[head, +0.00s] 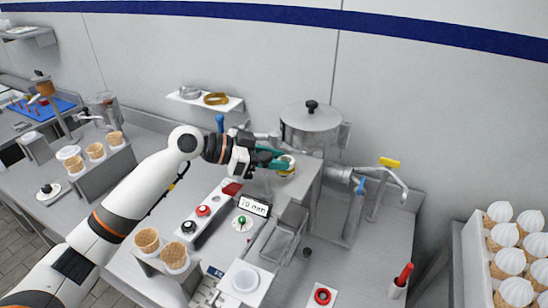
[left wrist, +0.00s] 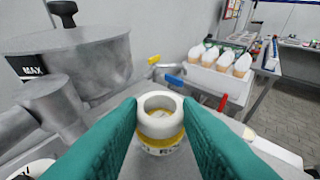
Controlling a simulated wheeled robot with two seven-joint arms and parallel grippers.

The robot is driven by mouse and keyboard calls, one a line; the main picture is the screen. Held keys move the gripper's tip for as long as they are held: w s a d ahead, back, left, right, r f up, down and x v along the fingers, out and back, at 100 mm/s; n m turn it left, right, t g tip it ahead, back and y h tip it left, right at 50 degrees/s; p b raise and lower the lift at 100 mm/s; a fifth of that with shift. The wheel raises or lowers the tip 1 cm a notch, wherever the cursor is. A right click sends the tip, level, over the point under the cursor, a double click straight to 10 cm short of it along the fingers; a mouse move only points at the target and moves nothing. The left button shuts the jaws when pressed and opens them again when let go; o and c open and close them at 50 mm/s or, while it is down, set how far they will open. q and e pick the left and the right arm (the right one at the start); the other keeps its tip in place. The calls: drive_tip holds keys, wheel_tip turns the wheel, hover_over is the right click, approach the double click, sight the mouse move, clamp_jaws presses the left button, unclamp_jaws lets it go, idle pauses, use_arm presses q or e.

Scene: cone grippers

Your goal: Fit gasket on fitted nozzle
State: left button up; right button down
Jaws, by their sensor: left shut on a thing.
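My left gripper (head: 283,161) reaches in from the left, beside the steel machine with the lidded hopper (head: 311,128). Its teal fingers (left wrist: 160,120) are shut on a white ring (left wrist: 160,112) with a round opening. A yellow band (left wrist: 161,143) shows directly under the white ring, and a white part with dark lettering shows below that. I cannot tell which of these is the gasket and which the nozzle, or whether they are separate pieces. In the head view the white and yellow piece (head: 286,166) is partly hidden by the fingers. My right gripper is not in view.
A wall shelf (head: 205,100) holds gold and grey rings. A valve with a blue handle (head: 361,186) and a lever stand right of the machine. A "70 mm" sign (head: 254,205), coloured knobs and cones in a holder (head: 161,250) stand in front. A crate of topped cones (head: 475,262) is at right.

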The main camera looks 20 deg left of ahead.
use_arm(q)
drive_tip(key=shift+f, duration=0.3)
drive_tip(key=o, duration=1)
drive_tip(key=shift+s+a+r+b, duration=0.1)
drive_tip(key=shift+s+a+b, duration=0.05)
drive_tip(key=shift+a+b, duration=0.25)
drive_tip(key=b+v, duration=0.3)
drive_tip(key=v, duration=0.7)
drive_tip(key=shift+s+a, duration=0.1)
drive_tip(key=shift+a, duration=0.05)
drive_tip(key=shift+s+a+r, duration=0.2)
drive_tip(key=shift+a+r, duration=0.05)
